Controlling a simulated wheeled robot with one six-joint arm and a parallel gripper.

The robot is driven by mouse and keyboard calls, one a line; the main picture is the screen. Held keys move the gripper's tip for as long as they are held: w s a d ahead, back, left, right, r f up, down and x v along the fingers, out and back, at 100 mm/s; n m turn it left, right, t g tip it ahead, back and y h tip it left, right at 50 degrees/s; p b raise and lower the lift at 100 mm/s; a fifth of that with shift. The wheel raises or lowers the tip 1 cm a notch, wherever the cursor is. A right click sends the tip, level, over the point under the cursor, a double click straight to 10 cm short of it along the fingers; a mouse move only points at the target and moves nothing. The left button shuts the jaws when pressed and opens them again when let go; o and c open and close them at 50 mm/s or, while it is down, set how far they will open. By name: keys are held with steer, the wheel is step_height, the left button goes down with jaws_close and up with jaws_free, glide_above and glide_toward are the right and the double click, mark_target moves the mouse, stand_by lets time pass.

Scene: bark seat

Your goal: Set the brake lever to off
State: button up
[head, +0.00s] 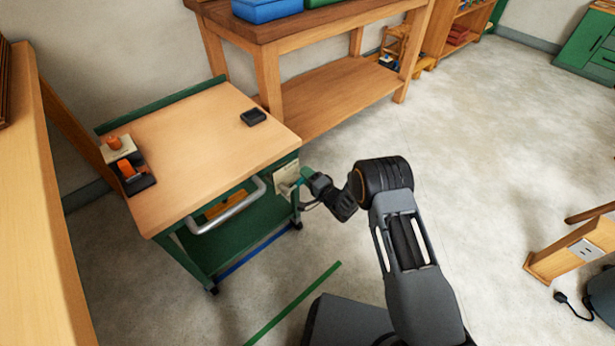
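A green cart (235,237) with a wooden top (200,150) stands at the left. A pale plate (285,173) is fixed to its right end, just below the top. My gripper (300,184) is at this plate, reaching in from the right. A small teal part shows at the gripper's end. The brake lever cannot be made out clearly; my gripper and wrist cover that area. Whether the fingers touch or hold anything is too small to tell. The lever's setting cannot be read.
A metal handle bar (228,208) sticks out from the cart's front. A black block (253,117) and an orange-handled item (128,170) lie on top. A wooden workbench (335,92) stands behind. A wooden seat (580,248) is at right.

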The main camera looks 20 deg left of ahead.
steer(key=shift+o, duration=0.2)
steer(key=shift+w+d, duration=0.1)
steer(key=shift+d, duration=0.05)
steer(key=p+v, duration=0.3)
steer(key=v, duration=1.1)
